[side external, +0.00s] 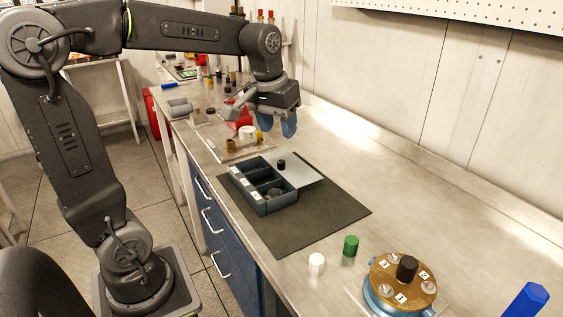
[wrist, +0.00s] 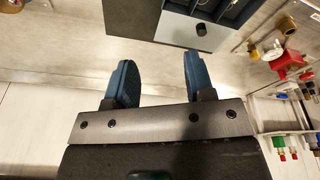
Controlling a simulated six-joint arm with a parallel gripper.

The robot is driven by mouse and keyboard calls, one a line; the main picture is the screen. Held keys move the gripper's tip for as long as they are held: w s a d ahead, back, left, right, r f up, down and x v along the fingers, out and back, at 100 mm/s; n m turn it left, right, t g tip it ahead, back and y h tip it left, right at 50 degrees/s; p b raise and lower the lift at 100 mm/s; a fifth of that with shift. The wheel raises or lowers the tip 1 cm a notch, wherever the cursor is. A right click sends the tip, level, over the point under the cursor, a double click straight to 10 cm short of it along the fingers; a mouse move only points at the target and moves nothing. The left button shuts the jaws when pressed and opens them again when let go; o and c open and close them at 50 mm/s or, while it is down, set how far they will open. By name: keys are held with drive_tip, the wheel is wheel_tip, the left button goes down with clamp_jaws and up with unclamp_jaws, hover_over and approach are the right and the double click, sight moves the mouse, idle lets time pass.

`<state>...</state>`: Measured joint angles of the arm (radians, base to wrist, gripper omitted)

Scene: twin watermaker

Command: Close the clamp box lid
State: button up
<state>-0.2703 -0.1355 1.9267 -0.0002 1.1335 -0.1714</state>
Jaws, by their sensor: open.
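The clamp box (side external: 262,204) is a dark grey tray with open compartments on a dark mat. A dark ring-like item lies in its near compartment. A light grey flat lid (side external: 305,171) with a black knob (side external: 282,164) extends from the box's right side, leaving the compartments uncovered. In the wrist view the lid (wrist: 178,27) and knob (wrist: 202,29) are at the top, beside the box (wrist: 230,14). My gripper (side external: 277,126) is open and empty, above the bench beyond the box. Its blue fingers (wrist: 157,72) are apart from the lid and knob.
The dark mat (side external: 325,215) has free room around the box. A green cylinder (side external: 351,245), a white cylinder (side external: 317,264) and a brown-topped round fixture (side external: 385,272) stand in front. Small fittings (side external: 231,146) sit beyond the box. A wall runs along the right.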

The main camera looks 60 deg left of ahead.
sight(281, 161)
drive_tip(key=w+a+f+n+g, duration=0.2)
drive_tip(key=w+a+f+n, duration=0.25)
drive_tip(key=w+a, duration=0.55)
drive_tip(key=shift+m+h, duration=0.25)
drive_tip(key=shift+h, duration=0.05)
drive_tip(key=f, duration=0.4)
drive_tip(key=s+a+f, duration=0.1)
drive_tip(key=f, duration=0.4)
drive_tip(key=a+f, duration=0.1)
drive_tip(key=f, duration=0.3)
drive_tip(key=shift+s+a+f, duration=0.1)
drive_tip(key=shift+s+f, duration=0.25)
drive_tip(key=shift+f, duration=0.05)
clamp_jaws()
